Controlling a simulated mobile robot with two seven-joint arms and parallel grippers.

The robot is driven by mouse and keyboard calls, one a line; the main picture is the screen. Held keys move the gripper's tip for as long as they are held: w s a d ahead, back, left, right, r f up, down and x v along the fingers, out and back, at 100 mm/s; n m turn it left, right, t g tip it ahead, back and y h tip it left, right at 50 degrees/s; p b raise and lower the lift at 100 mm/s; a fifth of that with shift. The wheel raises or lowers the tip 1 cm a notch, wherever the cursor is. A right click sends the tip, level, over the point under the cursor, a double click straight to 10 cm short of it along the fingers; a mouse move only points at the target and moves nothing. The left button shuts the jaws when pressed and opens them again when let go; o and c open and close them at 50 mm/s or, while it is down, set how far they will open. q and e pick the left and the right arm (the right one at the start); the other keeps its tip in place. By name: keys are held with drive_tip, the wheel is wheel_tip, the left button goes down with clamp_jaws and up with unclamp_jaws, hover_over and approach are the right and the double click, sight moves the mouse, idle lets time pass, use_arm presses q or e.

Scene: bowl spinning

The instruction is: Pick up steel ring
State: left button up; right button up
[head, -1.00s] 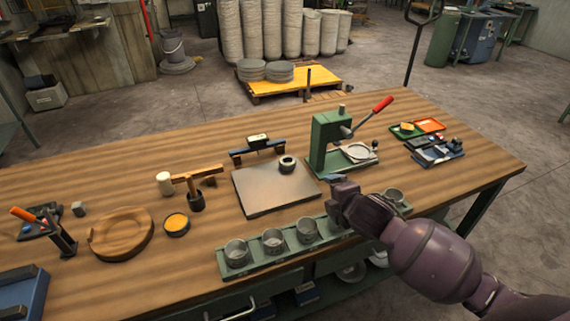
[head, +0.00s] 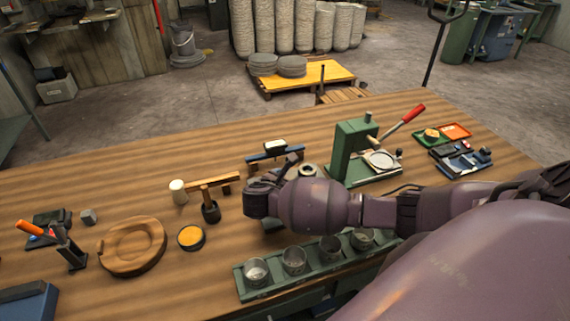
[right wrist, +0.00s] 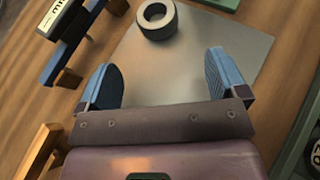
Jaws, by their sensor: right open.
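The steel ring (head: 308,170) is a thick grey ring lying flat on a metal plate (right wrist: 195,60). In the head view my right arm partly covers it and hides most of the plate. In the right wrist view the ring (right wrist: 157,20) shows clearly near the top edge, beyond the fingers. My right gripper (head: 272,197) is over the plate, to the left of the ring in the head view. Its two blue fingers are spread apart with nothing between them, also in the right wrist view (right wrist: 165,78). My left gripper is not in view.
A green press (head: 352,150) with a red-tipped lever stands to the right. A green rack (head: 270,283) with several metal cups lies in front. A mallet (head: 210,183) and wooden dish (head: 132,246) are on the left.

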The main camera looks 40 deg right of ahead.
drive_tip(key=shift+w+d+h, duration=0.2)
drive_tip(key=shift+w+h, duration=0.1)
drive_tip(key=shift+w, duration=0.05)
approach(310, 167)
drive_tip(key=shift+w+d+f, duration=0.25)
drive_tip(key=shift+d+f, duration=0.45)
drive_tip(key=shift+d, duration=0.25)
drive_tip(key=shift+r+p+x, duration=0.1)
drive_tip(key=shift+p+x, duration=0.1)
drive_tip(key=shift+x, duration=1.15)
drive_tip(key=shift+r+p+x, duration=0.15)
drive_tip(key=shift+x, duration=1.25)
drive_tip(key=shift+w, duration=0.1)
drive_tip(key=c, duration=1.2)
drive_tip(key=shift+r, duration=0.1)
wheel_tip(310, 167, up, 20)
drive_tip(key=shift+f+b, duration=0.1)
drive_tip(key=shift+b, duration=0.2)
